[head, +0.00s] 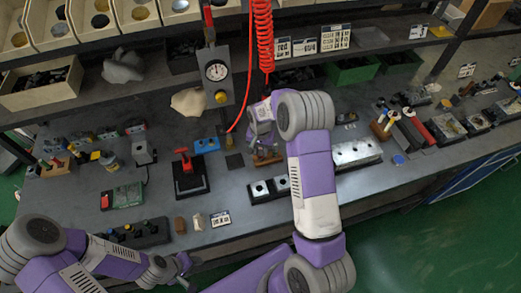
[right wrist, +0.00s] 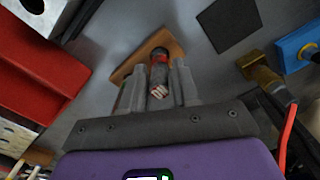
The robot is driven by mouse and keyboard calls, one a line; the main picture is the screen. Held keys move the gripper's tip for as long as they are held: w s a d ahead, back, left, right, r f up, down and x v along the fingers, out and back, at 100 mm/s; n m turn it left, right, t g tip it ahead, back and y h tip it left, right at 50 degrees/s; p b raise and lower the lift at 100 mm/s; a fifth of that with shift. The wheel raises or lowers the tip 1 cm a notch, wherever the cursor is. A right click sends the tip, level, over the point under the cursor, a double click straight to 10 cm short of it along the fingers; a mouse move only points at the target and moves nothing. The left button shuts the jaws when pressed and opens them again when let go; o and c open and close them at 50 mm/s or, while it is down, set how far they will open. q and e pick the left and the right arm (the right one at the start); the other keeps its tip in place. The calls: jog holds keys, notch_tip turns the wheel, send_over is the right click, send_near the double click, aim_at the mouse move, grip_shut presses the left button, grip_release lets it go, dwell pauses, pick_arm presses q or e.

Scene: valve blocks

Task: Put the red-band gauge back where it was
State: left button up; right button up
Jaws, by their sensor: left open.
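The red-band gauge (right wrist: 159,72), a dark cylinder with a red band and a pale marked end, is between the fingers of my right gripper (right wrist: 160,85). The fingers lie close on both sides of it, and it fills the gap. A brown wooden block (right wrist: 140,62) is behind the gauge; I cannot tell whether the gauge sits in it or is clear above it. In the head view my right gripper (head: 262,138) is over that block (head: 266,159), and the gauge is hard to make out. My left gripper (head: 187,272) is open and empty at the bench's front edge.
A black stand with a red lever (head: 188,177) is left of the wooden block. Metal valve blocks (head: 356,154) lie to the right, partly behind my right arm. A hanging panel with a dial (head: 216,71) and a red coiled hose (head: 263,35) are close above.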

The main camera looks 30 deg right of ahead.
jog(key=shift+o, duration=0.9)
jog(key=shift+r, duration=0.2)
notch_tip(320, 180, up, 12)
jog(key=p, duration=0.1)
jog(key=shift+r, duration=0.1)
